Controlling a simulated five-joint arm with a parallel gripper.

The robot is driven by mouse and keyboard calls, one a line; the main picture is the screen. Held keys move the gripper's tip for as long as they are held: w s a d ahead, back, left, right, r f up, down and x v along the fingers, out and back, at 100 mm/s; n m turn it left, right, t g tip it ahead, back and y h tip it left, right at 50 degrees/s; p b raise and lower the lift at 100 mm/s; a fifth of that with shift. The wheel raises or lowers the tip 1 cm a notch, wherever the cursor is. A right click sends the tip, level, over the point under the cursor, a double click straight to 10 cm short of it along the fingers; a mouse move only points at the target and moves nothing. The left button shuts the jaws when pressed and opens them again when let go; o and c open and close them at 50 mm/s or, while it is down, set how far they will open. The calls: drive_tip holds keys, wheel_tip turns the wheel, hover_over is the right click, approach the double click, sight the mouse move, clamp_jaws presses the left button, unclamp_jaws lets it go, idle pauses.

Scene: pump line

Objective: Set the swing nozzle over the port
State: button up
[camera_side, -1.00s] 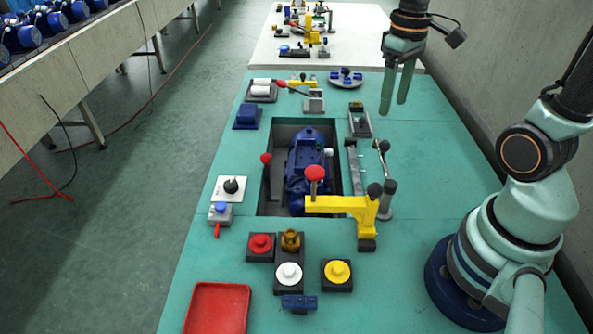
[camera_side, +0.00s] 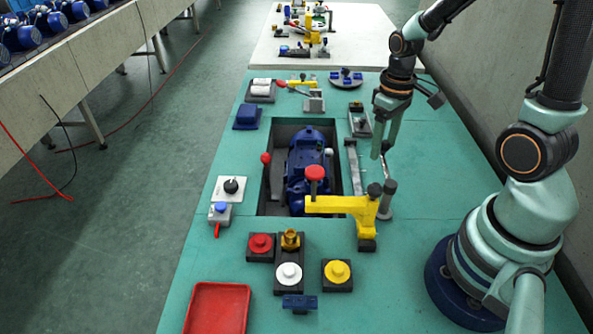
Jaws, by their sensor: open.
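The swing nozzle (camera_side: 386,170) appears to be the thin curved metal tube on a short grey post (camera_side: 388,198), right of the recess in the green bench. My gripper (camera_side: 381,151) is open and points down at the tube's upper end. Its fingers hide the dark knob there, and I cannot tell whether they touch it. The blue pump (camera_side: 306,170) sits in the recess. A small pale fitting (camera_side: 328,153) on the pump's right side may be the port. The tube's end is not clearly over it.
A yellow clamp arm (camera_side: 345,204) with a red knob (camera_side: 315,173) reaches over the recess's near edge. A grey rail (camera_side: 353,165) lies left of the gripper. Red, white and yellow buttons and a red tray (camera_side: 218,308) are nearer. The bench's right side is mostly clear.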

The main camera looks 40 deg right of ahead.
clamp_jaws()
idle(1.3)
